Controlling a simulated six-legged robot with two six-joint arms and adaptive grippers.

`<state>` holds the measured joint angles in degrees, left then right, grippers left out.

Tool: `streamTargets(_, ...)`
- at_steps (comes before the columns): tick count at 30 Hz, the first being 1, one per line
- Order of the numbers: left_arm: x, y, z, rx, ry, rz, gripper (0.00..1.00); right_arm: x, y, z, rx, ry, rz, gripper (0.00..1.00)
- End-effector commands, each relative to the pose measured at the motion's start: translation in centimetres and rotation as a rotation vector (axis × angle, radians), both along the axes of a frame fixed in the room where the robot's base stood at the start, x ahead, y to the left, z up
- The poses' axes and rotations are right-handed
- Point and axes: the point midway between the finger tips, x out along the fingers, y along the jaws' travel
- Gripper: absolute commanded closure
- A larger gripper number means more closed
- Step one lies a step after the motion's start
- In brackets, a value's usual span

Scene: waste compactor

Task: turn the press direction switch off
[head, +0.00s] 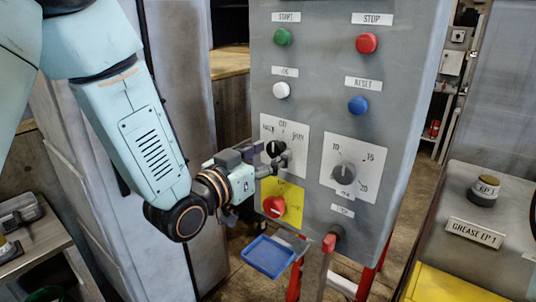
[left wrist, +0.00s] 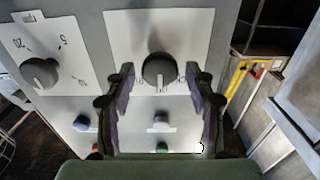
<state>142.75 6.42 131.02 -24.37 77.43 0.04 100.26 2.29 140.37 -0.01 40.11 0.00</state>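The press direction switch (head: 275,148) is a black round knob on a white plate on the grey control panel, with labels at the left, top and right of the plate. In the left wrist view, where the panel appears upside down, the knob (left wrist: 158,68) sits between my two fingertips. A pale line shows at its lower edge; I cannot tell for sure which label its pointer faces. My left gripper (head: 281,162) is open, one finger on each side of the knob. I cannot tell whether the fingers touch it. My right gripper is not in view.
A grey dial (head: 345,173) sits right of the switch. A red knob (head: 274,207) on a yellow plate is just below. Green (head: 282,37), red (head: 367,43), white (head: 281,90) and blue (head: 358,105) buttons sit above. A blue tray (head: 268,257) is under the panel.

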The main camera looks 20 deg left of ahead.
Motion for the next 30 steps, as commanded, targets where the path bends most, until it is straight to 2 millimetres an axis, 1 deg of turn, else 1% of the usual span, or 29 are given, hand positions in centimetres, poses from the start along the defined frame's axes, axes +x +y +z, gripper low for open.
streamTargets(9, 0.0, 0.0, 0.0, -0.001, 0.001, 0.000, 0.38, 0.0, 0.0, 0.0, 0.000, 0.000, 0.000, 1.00)
streamTargets(13, 0.0, 0.0, 0.6, -0.001, -0.002, 0.000, 0.38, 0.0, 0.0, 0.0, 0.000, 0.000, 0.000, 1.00)
streamTargets(17, 0.0, 0.0, 2.4, 0.000, -0.006, 0.000, 0.38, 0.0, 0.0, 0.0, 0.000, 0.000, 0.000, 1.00)
streamTargets(24, 0.0, 0.0, 6.5, 0.000, -0.005, -0.001, 0.38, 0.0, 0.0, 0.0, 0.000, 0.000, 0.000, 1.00)
streamTargets(30, 0.0, 0.0, 9.1, 0.001, -0.004, -0.001, 0.38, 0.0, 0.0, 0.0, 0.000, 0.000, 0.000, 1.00)
